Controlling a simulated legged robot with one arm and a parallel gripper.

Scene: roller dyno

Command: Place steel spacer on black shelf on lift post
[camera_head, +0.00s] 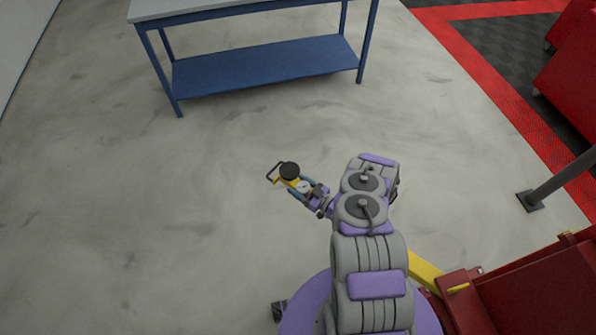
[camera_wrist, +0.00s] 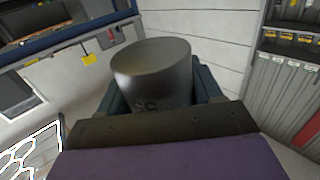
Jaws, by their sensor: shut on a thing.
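The steel spacer (camera_wrist: 152,75) is a short grey cylinder with a smooth round top and dark lettering on its side. My gripper (camera_head: 303,190) is shut on it. In the wrist view the spacer stands between the dark teal fingers, its lower part hidden by my gripper's body. In the head view a small pale disc between the fingers seems to be its top. Just beyond the fingertips is a yellow piece with a black round top (camera_head: 289,170) and a thin black loop; I cannot tell whether it is the lift post with its shelf.
A blue workbench (camera_head: 265,68) with a lower shelf stands at the far side. Red equipment (camera_head: 540,290) is close at lower right, with a grey post (camera_head: 560,182) above it. A cabinet (camera_wrist: 287,85) shows in the wrist view. The floor at left is clear.

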